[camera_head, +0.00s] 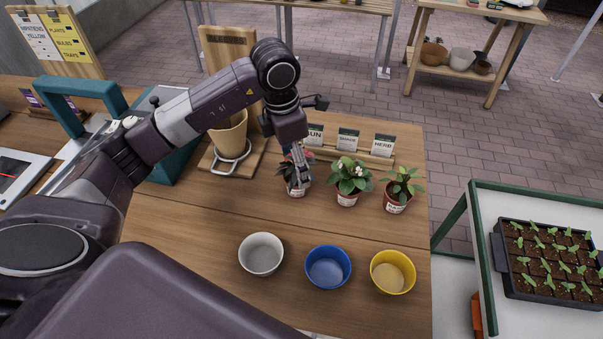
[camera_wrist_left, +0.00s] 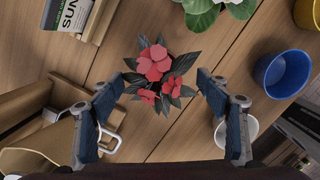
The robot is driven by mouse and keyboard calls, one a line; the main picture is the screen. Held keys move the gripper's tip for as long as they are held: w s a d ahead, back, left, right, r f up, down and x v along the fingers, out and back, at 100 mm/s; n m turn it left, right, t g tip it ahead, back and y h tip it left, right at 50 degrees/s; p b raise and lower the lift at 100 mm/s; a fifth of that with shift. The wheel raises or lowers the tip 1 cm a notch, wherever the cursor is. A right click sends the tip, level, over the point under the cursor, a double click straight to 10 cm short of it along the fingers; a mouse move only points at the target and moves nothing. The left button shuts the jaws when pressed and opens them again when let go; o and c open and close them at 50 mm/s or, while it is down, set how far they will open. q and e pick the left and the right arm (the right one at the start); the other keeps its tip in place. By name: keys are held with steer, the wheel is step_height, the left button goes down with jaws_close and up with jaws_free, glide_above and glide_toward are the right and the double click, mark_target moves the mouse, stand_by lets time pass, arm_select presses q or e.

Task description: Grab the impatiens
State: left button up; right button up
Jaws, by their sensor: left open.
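The impatiens (camera_wrist_left: 155,68), a plant with red flowers and dark leaves, stands in a small pot in the back row on the wooden table. In the head view its pot (camera_head: 296,190) shows under my left gripper (camera_head: 300,165), which hides part of the plant. In the left wrist view my left gripper (camera_wrist_left: 165,80) is open, with one finger on each side of the plant. The fingers appear apart from the leaves. My right gripper is in neither view.
A white-flowered plant (camera_head: 350,178) and a green plant (camera_head: 400,190) stand to the right. White (camera_head: 262,255), blue (camera_head: 328,267) and yellow (camera_head: 393,272) pots line the front. A card rack (camera_head: 365,155) is behind; a wooden stand (camera_head: 240,165) is left.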

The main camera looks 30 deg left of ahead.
mark_target(289, 174)
arm_select(q)
steer(key=shift+s+f, duration=0.25)
steer(key=shift+f, duration=0.15)
steer(key=shift+f+p, duration=0.4)
steer(key=shift+p, duration=0.05)
steer(key=f+p, duration=0.1)
steer(key=f, duration=0.1)
steer(key=w+f, duration=0.1)
steer(key=f, duration=0.1)
steer(key=shift+p, duration=0.4)
steer(key=shift+d+f, duration=0.1)
steer(key=shift+f, duration=0.3)
steer(key=c, duration=1.4)
